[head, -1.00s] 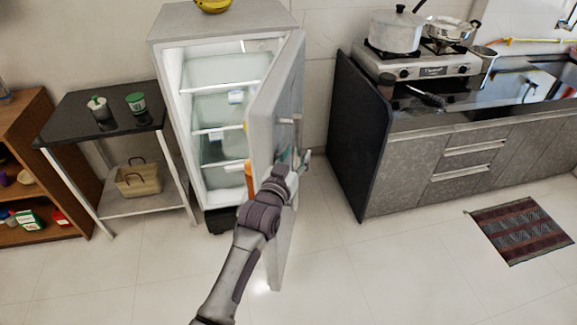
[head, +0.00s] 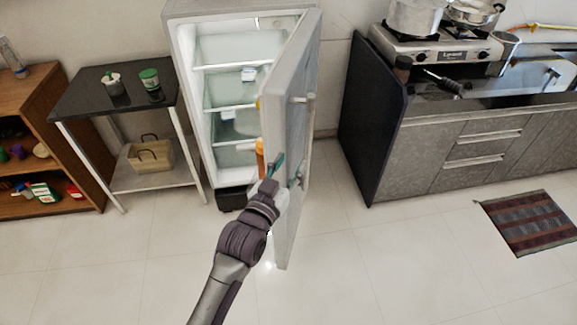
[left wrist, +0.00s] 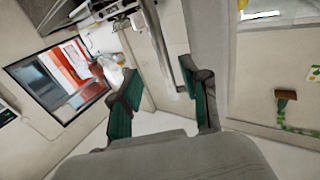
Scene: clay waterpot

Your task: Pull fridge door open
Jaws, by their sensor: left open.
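The fridge (head: 178,24) stands at the back wall, with lit shelves showing inside. Its grey door (head: 292,135) is swung well open, with a handle (head: 303,98) on its outer face. Contact with the door cannot be told. My right gripper is not in view.
A black-topped side table (head: 80,92) with two small containers stands left of the fridge. A wooden shelf (head: 62,110) is further left. The kitchen counter (head: 365,120) with a stove is at right. The floor in front is clear, apart from a striped mat (head: 530,222).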

